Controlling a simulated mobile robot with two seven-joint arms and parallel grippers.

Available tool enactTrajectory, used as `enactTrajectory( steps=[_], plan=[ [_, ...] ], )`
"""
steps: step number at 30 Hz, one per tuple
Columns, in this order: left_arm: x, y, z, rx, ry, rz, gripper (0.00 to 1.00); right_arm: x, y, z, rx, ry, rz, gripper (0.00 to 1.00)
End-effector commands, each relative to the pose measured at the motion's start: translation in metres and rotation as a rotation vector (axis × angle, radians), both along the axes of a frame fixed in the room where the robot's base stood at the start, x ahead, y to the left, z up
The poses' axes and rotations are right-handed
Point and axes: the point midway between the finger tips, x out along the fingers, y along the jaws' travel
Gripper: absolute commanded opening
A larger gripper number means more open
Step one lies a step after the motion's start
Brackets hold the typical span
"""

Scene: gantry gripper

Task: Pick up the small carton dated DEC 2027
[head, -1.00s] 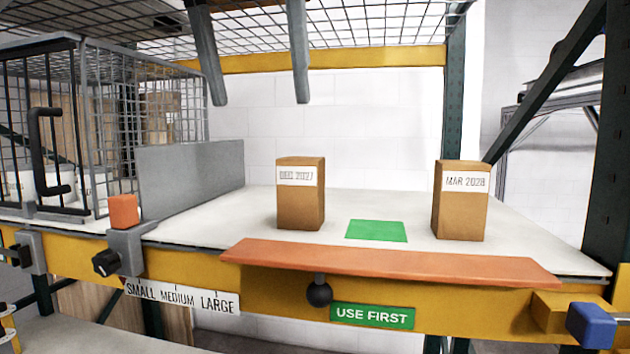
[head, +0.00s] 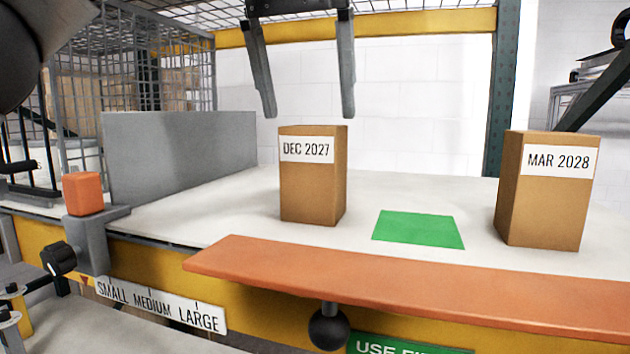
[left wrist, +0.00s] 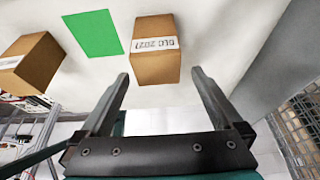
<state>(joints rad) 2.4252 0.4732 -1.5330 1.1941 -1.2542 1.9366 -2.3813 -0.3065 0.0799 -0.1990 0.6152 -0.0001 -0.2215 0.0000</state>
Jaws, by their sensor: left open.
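The small brown carton (head: 313,185) labelled DEC 2027 stands upright on the white shelf, left of a green patch (head: 418,229). My left gripper (head: 309,114) hangs from above with its fingers pointing down. It is open and empty, its fingertips just above the carton's top in the head view, one to each side. In the left wrist view, the same carton (left wrist: 156,65) shows beyond and between the open fingertips (left wrist: 159,73), apart from them, its label upside down. A similar carton (head: 548,192) labelled MAR 2028 stands right of the green patch. My right gripper is not in view.
An orange strip (head: 420,285) runs along the shelf's front edge, with a black knob (head: 329,327) below it. A grey panel (head: 180,158) stands left of the carton. An orange block (head: 83,193) sits on a bracket at left. A wire cage (head: 183,85) is behind.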

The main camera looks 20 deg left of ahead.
Motion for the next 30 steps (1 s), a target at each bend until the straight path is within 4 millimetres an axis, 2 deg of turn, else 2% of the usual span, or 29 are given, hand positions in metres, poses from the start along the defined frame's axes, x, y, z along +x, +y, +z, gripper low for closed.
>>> enactTrajectory(
  steps=[12,20,30],
  plan=[
    [0.017,-0.004,-0.047,0.000,0.000,0.000,1.00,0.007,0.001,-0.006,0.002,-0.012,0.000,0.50],
    [0.019,-0.005,-0.050,-0.001,-0.001,0.000,1.00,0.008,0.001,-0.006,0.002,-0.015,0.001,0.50],
    [0.018,-0.005,-0.050,-0.001,-0.001,0.000,0.64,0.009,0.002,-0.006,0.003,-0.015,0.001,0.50]
  ],
)
